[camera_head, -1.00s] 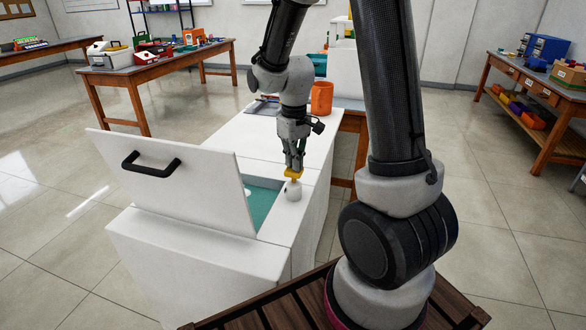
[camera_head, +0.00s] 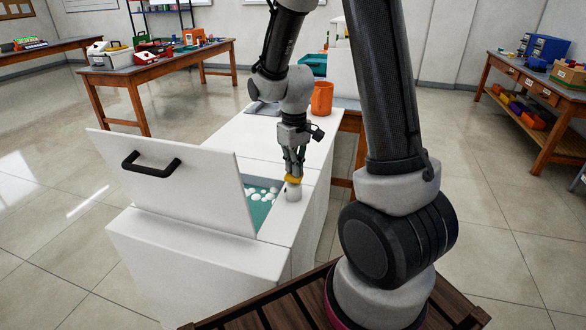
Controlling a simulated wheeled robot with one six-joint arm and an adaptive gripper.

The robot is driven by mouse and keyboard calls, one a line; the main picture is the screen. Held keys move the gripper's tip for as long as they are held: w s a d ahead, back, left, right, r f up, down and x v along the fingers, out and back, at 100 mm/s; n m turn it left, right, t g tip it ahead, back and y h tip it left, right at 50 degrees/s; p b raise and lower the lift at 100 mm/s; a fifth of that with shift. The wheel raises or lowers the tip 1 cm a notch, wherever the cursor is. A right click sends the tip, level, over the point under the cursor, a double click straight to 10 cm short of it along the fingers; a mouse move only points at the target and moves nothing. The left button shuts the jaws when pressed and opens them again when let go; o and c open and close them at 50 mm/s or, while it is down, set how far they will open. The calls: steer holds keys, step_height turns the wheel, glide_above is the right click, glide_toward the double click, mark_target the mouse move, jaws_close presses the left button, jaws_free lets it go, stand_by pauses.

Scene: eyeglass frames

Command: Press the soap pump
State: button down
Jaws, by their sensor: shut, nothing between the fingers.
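The soap pump is a small white rounded bottle (camera_head: 293,194) with a yellow top (camera_head: 293,180), standing on the white counter at the right of the open basin. My gripper (camera_head: 294,175) points straight down with its fingers together, right at the yellow top, and partly hides it. The fingertips appear to touch the top. The basin (camera_head: 257,207) has a teal inside with several white foam blobs (camera_head: 262,193) in it.
A white panel with a black handle (camera_head: 151,164) stands tilted up at the basin's left. An orange cup (camera_head: 322,98) stands behind my gripper on the counter. A dark flat item (camera_head: 262,108) lies at the counter's back left.

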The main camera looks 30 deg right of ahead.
steer(key=shift+r, duration=3.45)
steer(key=s+r+m+t, duration=0.1)
steer(key=s+r+t, duration=0.1)
steer(key=s+r, duration=0.5)
steer(key=s+d+r+m+t, duration=0.1)
steer(key=s+r+m+t, duration=0.1)
steer(key=s+r, duration=0.5)
steer(key=s, duration=0.5)
steer(key=shift+s+d, duration=0.3)
steer(key=shift+s, duration=0.1)
